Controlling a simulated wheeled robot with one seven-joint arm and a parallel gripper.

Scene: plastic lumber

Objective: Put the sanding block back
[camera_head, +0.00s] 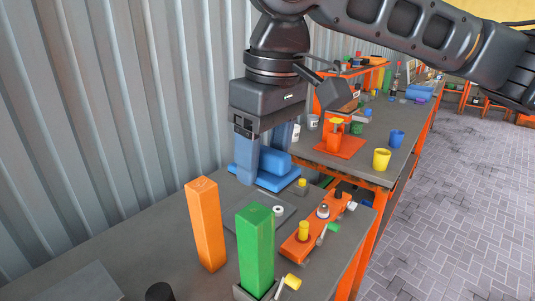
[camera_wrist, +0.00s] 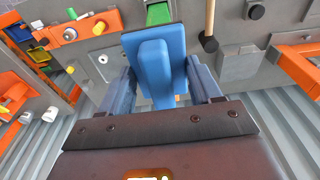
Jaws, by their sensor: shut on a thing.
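The sanding block is blue, with a flat base plate and a raised grip; it shows in the head view (camera_head: 264,179) and between my fingers in the wrist view (camera_wrist: 153,62). My gripper (camera_head: 247,165) points down over the near bench (camera_head: 150,239), shut on the block's grip. Its two blue fingers stand on either side of the grip in the wrist view (camera_wrist: 161,75). The block is behind the posts, near the corrugated wall. I cannot tell whether its base touches the bench or hangs just above it.
An orange post (camera_head: 205,225) and a green post (camera_head: 256,250) stand upright in front. An orange rack (camera_head: 303,238) with knobs lies at the bench's right edge. A grey plate (camera_head: 282,228) lies between. A second bench with yellow (camera_head: 381,160) and blue (camera_head: 396,139) cups stands beyond.

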